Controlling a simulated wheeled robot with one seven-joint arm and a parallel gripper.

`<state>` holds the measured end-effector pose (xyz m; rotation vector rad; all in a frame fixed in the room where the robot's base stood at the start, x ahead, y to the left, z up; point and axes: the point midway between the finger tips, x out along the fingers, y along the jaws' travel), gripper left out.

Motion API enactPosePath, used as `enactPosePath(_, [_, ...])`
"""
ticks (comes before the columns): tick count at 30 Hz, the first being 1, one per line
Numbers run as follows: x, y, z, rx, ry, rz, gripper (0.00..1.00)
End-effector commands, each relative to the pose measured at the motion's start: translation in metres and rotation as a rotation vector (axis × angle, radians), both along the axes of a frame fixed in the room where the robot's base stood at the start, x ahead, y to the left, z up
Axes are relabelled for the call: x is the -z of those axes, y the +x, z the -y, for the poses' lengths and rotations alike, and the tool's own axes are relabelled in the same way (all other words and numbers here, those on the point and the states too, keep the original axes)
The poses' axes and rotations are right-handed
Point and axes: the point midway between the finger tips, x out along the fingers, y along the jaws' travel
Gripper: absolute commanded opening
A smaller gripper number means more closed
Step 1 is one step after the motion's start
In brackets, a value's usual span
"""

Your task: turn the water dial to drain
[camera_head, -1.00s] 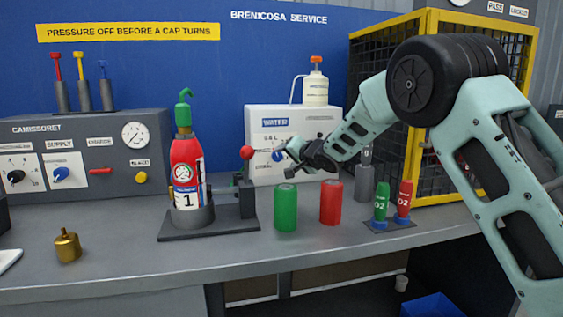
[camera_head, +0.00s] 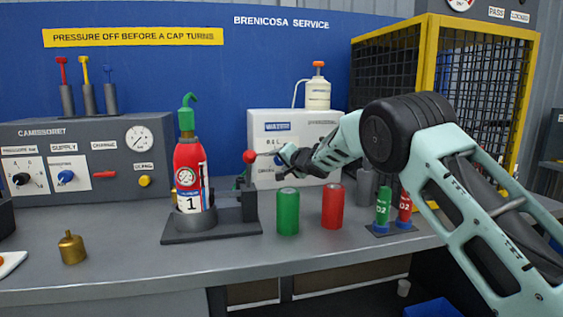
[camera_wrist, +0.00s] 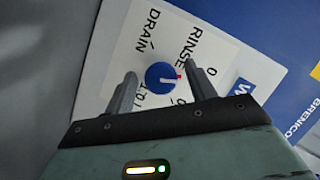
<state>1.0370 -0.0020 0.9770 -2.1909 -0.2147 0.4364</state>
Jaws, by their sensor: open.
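The white water box (camera_head: 262,122) stands at the back of the bench, its front partly behind my arm. In the wrist view its blue round dial (camera_wrist: 157,72) faces me. The dial's red-and-white mark points to the right of the picture, toward a "0" mark and away from the DRAIN label (camera_wrist: 148,30). The RINSE label (camera_wrist: 180,47) is above and right of the dial. My gripper (camera_wrist: 162,82) is open, with one finger on each side of the dial. I cannot tell whether the fingers touch it. In the head view my gripper (camera_head: 286,155) is at the box front.
A green cylinder (camera_head: 288,212) and a red cylinder (camera_head: 332,205) stand below my forearm. A red extinguisher (camera_head: 188,165) stands in a dark holder to the left. Small green and red O2 bottles (camera_head: 383,208) and a yellow-framed cage (camera_head: 433,60) are on the right.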

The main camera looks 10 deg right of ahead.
Motion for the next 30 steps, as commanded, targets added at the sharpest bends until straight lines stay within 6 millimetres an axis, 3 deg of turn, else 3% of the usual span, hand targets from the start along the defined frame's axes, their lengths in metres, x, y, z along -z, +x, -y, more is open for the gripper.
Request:
enactPosePath(4, [-0.0002, -0.0001, 0.0, 0.0, 0.0, 0.0, 0.55])
enactPosePath(5, [-0.0002, -0.0001, 0.0001, 0.0, 0.0, 0.0, 0.5])
enactPosePath(9, [-0.0002, -0.0002, 0.0001, 0.0, 0.0, 0.0, 0.11])
enactPosePath(30, [-0.0002, -0.0003, 0.0007, 0.001, -0.018, -0.002, 0.11])
